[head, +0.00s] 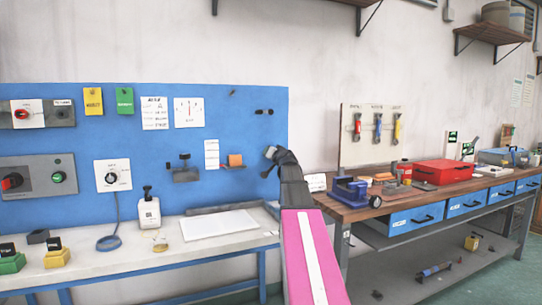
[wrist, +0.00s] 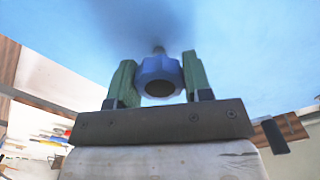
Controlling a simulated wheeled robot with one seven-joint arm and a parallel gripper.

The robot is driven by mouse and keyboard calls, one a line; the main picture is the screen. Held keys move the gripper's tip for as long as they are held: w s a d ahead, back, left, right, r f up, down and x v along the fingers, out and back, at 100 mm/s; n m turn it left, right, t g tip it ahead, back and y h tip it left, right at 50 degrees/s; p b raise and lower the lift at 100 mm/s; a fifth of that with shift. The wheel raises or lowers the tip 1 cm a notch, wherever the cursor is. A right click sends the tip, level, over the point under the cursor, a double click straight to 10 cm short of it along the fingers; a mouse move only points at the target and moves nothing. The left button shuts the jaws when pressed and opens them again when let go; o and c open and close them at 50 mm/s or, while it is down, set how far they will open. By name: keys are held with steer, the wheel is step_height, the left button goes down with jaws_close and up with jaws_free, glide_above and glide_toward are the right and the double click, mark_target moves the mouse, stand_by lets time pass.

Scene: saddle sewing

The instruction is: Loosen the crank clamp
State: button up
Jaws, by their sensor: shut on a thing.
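A blue faceted knob (wrist: 158,68) with a round dark hollow in its near end sits between the two green fingers of my gripper (wrist: 159,80) in the wrist view. The fingers are shut on its left and right sides. A short dark stem shows behind the knob, against the blurred blue panel. In the head view my arm reaches up to the panel's right part, and my gripper (head: 270,153) is at its end, small and partly hidden by the wrist. The knob cannot be made out there. I cannot tell whether this knob belongs to the crank clamp.
The blue panel (head: 255,100) carries switches, cards and a dark bracket (head: 184,172). Below is a pale bench (head: 120,262) with a white board (head: 218,224) and bottle (head: 149,212). On the right, a wooden workbench (head: 345,214) holds a blue vise-like device (head: 350,192) and red box (head: 443,171).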

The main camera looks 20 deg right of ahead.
stand_by(0.3)
steer(key=o, duration=0.9)
steer(key=shift+s, duration=0.15)
steer(key=s, duration=1)
steer(key=shift+s+d, duration=0.15)
steer(key=shift+s, duration=0.15)
